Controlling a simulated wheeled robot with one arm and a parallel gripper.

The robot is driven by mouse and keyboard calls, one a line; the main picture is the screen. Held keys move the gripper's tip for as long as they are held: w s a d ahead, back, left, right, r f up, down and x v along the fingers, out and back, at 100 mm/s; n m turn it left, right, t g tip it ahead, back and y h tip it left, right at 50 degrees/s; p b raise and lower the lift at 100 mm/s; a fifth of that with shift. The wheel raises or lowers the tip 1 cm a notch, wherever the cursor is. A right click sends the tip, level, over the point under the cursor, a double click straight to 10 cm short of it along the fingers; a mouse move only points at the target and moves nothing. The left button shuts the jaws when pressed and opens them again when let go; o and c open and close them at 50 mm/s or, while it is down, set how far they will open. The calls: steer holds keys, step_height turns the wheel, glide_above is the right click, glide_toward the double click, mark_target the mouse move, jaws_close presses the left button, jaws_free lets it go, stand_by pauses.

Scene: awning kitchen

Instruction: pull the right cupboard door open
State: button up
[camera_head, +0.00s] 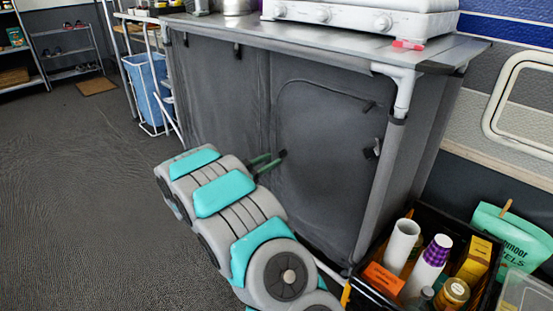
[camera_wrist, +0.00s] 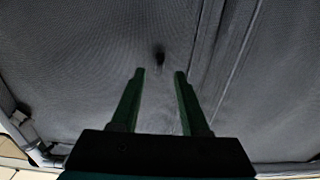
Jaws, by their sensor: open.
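The right cupboard door (camera_head: 325,135) is a dark grey panel with a rounded outline, set in the front of the grey cupboard, and it looks closed. A small dark knob (camera_head: 283,153) sits near its left edge. My gripper (camera_head: 269,162) has green fingers and reaches the door front from the left, close to the knob. In the wrist view the open fingers (camera_wrist: 159,76) point at the grey panel, and the knob (camera_wrist: 159,56) shows just past and between the fingertips. Nothing is visibly held. I cannot tell whether the fingertips touch the knob.
A black crate (camera_head: 355,294) with cups, jars and boxes stands by the cupboard's right front leg. The grey countertop (camera_head: 235,27) carries a white stove (camera_head: 350,18). A blue bin (camera_head: 147,85) stands at the cupboard's left. The floor at the left is clear.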

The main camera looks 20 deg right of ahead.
mark_target(279, 156)
steer(key=shift+x, duration=1.65)
steer(key=shift+c, duration=0.2)
jaws_close()
